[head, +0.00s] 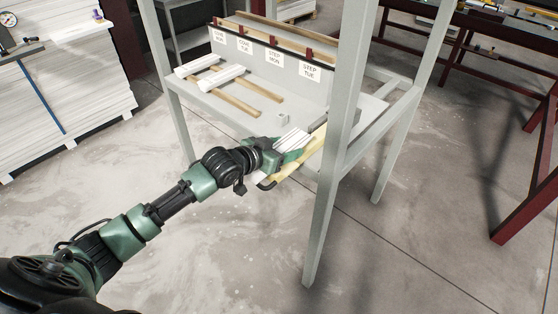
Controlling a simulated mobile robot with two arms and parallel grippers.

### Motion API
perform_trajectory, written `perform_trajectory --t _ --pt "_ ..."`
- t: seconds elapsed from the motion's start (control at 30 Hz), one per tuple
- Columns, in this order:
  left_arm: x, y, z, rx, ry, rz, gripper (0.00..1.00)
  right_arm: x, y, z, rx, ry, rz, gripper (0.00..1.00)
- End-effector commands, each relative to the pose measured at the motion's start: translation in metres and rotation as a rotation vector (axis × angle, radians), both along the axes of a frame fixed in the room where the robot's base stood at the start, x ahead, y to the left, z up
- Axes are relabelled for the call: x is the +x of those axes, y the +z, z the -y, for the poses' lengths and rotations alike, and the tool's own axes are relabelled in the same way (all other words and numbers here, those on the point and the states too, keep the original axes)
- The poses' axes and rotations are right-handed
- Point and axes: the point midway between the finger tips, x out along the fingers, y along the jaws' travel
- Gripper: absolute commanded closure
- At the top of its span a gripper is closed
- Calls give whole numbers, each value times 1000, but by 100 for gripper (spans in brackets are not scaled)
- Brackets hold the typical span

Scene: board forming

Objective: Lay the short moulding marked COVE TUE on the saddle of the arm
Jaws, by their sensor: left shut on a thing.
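My left gripper (290,149) is at the front edge of the grey stand and is shut on a short white ribbed moulding (292,138). No mark can be read on this moulding. A pale yellow bar (308,154) slants just beyond and below the gripper, partly hidden by it; I cannot tell whether it is the arm with the saddle, or whether the moulding touches it. Two other short white mouldings (197,66) (221,77) lie across wooden runners at the left of the stand. A COVE TUE label (245,46) is on the stand's back panel. My right gripper is not in view.
The stand's grey upright (340,140) rises close to the right of my left gripper. Stacked white boards (60,90) are at the left, and a dark red frame (525,170) is at the right.

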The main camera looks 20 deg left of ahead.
Motion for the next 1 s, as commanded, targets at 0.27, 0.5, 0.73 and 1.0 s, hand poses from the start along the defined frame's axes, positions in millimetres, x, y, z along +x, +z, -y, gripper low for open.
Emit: perform_trajectory --t 0.27,0.5,0.73,1.0 --pt "1 1 0 -1 0 5 100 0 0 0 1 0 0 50" --pt "1 -1 0 -2 0 5 100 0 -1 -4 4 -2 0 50" --pt "1 -5 0 -2 0 5 100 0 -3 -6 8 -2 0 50" --pt "0 -6 0 -1 0 3 17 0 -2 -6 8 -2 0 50"
